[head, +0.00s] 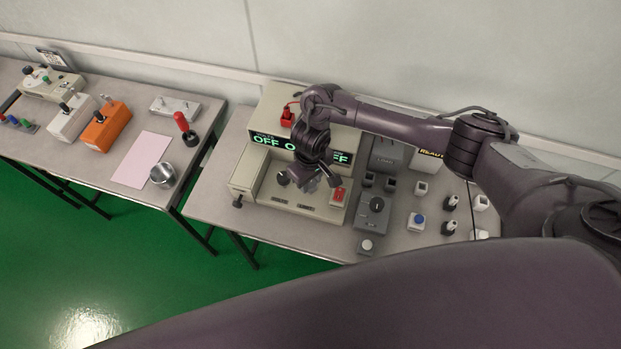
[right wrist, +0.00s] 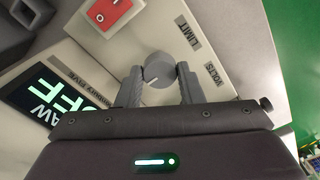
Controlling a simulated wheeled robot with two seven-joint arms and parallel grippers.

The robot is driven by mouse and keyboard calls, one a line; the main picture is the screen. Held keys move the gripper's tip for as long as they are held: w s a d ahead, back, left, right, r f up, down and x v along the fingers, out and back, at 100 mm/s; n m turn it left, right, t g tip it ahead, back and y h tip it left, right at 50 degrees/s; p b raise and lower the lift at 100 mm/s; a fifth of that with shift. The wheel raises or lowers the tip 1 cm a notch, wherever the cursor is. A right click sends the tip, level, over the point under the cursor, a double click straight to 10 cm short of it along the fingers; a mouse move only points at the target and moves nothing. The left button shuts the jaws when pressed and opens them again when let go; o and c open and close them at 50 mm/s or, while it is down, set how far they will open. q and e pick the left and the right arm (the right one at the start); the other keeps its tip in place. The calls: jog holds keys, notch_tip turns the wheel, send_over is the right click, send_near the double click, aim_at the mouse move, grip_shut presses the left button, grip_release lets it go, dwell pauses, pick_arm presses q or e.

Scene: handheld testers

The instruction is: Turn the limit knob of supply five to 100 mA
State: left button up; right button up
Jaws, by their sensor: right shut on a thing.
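Supply five (head: 262,182) is a beige bench supply on the right-hand table. Its lit displays read OFF in the head view. My right gripper (head: 313,182) reaches down over its front panel. In the right wrist view, the right gripper (right wrist: 159,76) is shut on a round grey knob (right wrist: 157,66), one finger on each side. The printed LIMIT label (right wrist: 179,36) lies beside this knob, and the VOLTS label (right wrist: 207,71) is farther along the panel. I cannot read the knob's setting. Another dark knob (head: 283,177) stands to the gripper's left. My left gripper is not in view.
A red rocker switch (head: 338,194) is right of the gripper, and a red plug (head: 287,116) sits at the supply's top. A grey tester with a dial (head: 374,208) and several small blocks stand to the right. A second table (head: 95,165) is at left.

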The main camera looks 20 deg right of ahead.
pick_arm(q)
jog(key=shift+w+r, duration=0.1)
pick_arm(e)
jog(key=shift+n+p, duration=0.3)
jog(key=shift+n, duration=0.8)
jog(key=n, duration=0.2)
jog(key=shift+n, duration=0.3)
jog(key=n, duration=0.2)
jog(key=shift+n, duration=0.4)
jog(key=n, duration=0.3)
jog(key=shift+n, duration=0.3)
jog(key=n+b, duration=0.1)
jog(key=n, duration=0.1)
jog(key=shift+w+n, duration=0.1)
jog(key=shift+n, duration=0.3)
jog(key=n+b, duration=0.1)
jog(key=n, duration=0.2)
jog(key=shift+n+b, duration=0.3)
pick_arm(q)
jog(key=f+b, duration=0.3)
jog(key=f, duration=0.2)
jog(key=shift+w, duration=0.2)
pick_arm(e)
jog(key=n, duration=0.5)
jog(key=shift+n, duration=0.4)
jog(key=shift+r, duration=0.1)
